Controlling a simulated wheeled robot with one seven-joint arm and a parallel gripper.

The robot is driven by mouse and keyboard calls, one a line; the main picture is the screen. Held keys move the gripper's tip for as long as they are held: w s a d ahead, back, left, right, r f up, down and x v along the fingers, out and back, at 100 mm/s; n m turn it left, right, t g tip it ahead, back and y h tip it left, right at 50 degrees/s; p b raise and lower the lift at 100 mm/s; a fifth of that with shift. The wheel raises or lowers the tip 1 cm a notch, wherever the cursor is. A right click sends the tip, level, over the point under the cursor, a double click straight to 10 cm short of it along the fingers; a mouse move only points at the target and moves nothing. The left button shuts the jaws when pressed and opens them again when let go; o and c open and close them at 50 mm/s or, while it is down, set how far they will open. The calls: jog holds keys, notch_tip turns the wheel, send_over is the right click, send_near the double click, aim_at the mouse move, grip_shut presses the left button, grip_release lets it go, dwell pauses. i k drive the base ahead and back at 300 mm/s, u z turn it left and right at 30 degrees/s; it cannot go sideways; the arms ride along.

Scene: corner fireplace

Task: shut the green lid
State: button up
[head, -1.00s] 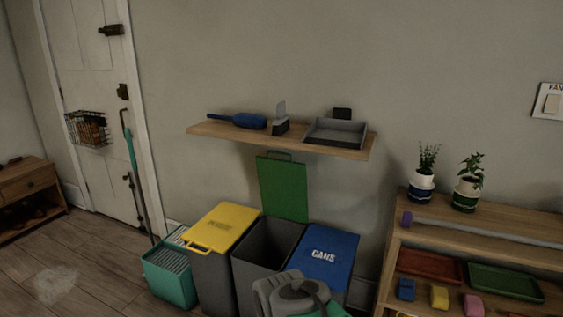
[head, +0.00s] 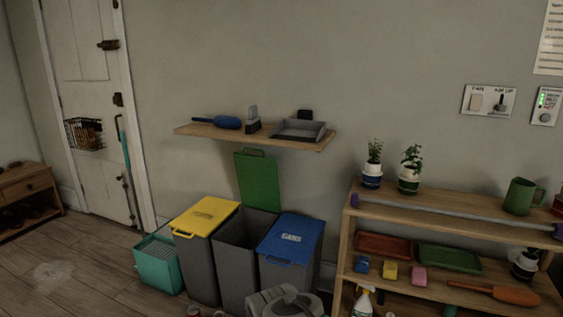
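The green lid (head: 258,181) stands upright and open at the back of the middle grey bin (head: 236,258), near the wall. The bin's opening is uncovered and looks dark inside. A grey rounded shape, which may be part of my arm, shows at the bottom edge in front of the bins. No gripper fingers can be made out, so I cannot see my gripper relative to the lid.
A bin with a yellow lid (head: 205,216) stands left of it and one with a blue lid (head: 290,239) right, both shut. A wall shelf (head: 190,130) hangs above. A teal bin (head: 158,264) stands left; a wooden shelf unit (head: 340,262) stands right.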

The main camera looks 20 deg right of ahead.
aim_at(258, 175)
jog(key=u, duration=0.35)
jog(key=k, duration=0.25)
jog(key=z, duration=1.1)
jog(key=i, duration=1.55)
jog(key=u, duration=0.9)
